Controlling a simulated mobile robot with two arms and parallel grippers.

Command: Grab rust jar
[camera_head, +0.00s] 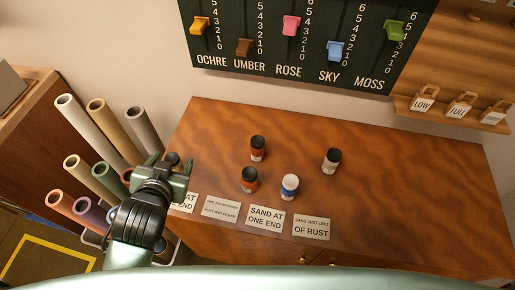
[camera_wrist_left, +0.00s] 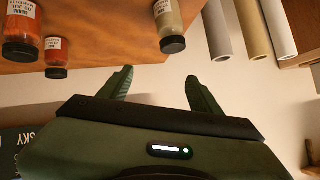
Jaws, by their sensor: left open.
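Two orange-red jars with dark lids stand upright on the table, a back one (camera_head: 257,149) and a front one (camera_head: 249,181). I cannot tell which is the rust jar; their labels are too small to read surely. In the left wrist view, two reddish jars show at the upper left, a larger one (camera_wrist_left: 22,28) and a smaller one (camera_wrist_left: 56,56). My left gripper (camera_head: 171,161) is at the table's left end, left of the jars. Its fingers (camera_wrist_left: 160,84) are apart with nothing between them. My right gripper is out of view.
A white-lidded jar (camera_head: 290,187) and a pale dark-lidded jar (camera_head: 332,160) stand right of the reddish ones. Several cards, including "sand at one end" (camera_head: 266,218), lie along the front edge. Rolled tubes (camera_head: 92,130) stand left of the table (camera_head: 410,190), whose right side is clear.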

